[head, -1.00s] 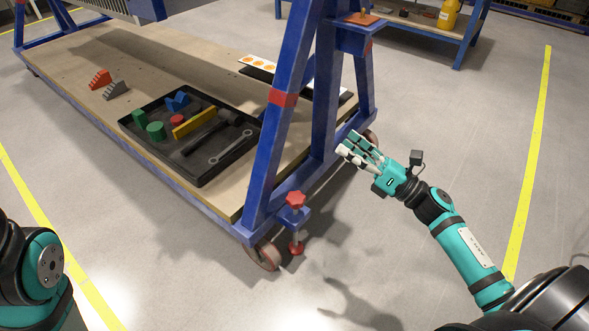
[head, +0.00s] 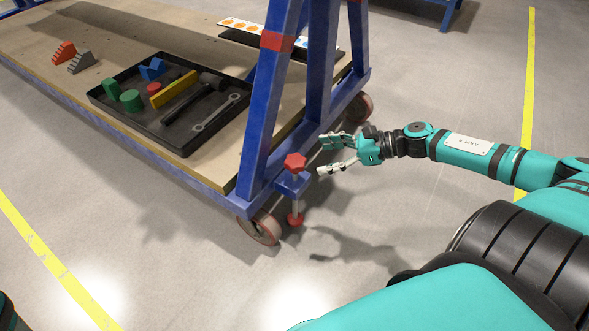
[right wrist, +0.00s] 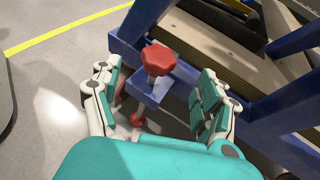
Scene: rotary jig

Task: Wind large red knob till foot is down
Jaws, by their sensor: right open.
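The large red knob (head: 295,162) sits on top of a vertical screw held in a blue bracket at the jig frame's near corner. It also shows in the right wrist view (right wrist: 159,61), between and beyond the open fingers. The red foot (head: 294,219) hangs at the screw's lower end, near the floor; I cannot tell whether it touches. It shows below the bracket in the right wrist view (right wrist: 138,119). My right gripper (head: 328,154) is open and empty, just right of the knob, with its fingers pointing at it. My left gripper is not in view.
A caster wheel (head: 260,229) stands left of the foot, and blue posts (head: 268,100) rise behind the knob. A black tray (head: 120,117) with tools and coloured blocks lies on the wooden deck. The floor to the right is clear.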

